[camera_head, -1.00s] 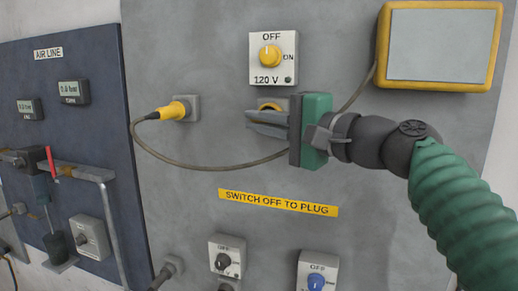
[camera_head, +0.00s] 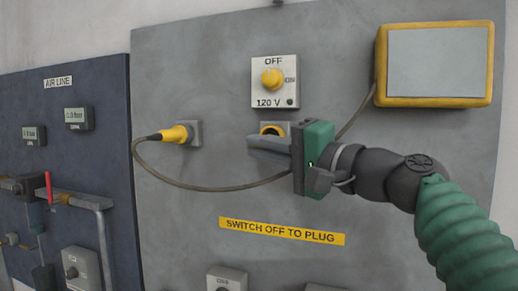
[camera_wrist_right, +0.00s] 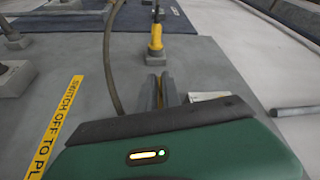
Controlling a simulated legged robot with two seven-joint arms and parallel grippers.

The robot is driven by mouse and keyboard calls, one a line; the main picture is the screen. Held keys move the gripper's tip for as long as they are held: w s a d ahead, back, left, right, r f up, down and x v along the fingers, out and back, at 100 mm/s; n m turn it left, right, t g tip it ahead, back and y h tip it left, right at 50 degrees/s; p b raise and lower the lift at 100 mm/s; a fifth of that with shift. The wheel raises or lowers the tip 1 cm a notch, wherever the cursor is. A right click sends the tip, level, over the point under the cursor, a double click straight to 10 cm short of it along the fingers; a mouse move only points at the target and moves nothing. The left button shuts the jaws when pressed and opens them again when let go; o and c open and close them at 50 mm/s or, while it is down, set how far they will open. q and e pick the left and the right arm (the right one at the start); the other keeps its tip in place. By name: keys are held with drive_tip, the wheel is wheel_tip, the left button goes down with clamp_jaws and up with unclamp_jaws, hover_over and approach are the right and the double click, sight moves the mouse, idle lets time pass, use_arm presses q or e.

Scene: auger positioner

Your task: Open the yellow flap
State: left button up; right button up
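The yellow flap (camera_head: 272,129) is on a small grey socket below the 120 V switch box. Only its upper part shows in the head view, as a yellow arc with a dark middle. My right gripper (camera_head: 250,144) is just in front of the socket, its grey fingers pointing left across its lower part and hiding it. In the right wrist view the fingers (camera_wrist_right: 160,78) are close together, with a narrow yellowish-brown strip between them. I cannot tell whether that strip is the flap or whether they touch it. My left gripper is not in view.
The 120 V switch (camera_head: 272,80) is marked OFF above. A yellow plug (camera_head: 176,134) with a looping cable (camera_head: 200,187) is in a socket to the left. A yellow-framed panel (camera_head: 435,64) is at upper right, a yellow label (camera_head: 282,231) below. The blue air-line board (camera_head: 100,130) is at left.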

drive_tip(key=shift+o, duration=1.1)
drive_tip(key=shift+d, duration=0.1)
drive_tip(key=shift+o, duration=0.6)
drive_tip(key=shift+d, duration=0.15)
drive_tip(key=shift+s+d+f, duration=0.15)
drive_tip(key=shift+s+d, duration=0.05)
drive_tip(key=b+v, duration=0.5)
drive_tip(key=v, duration=1.1)
drive_tip(key=shift+d, duration=0.15)
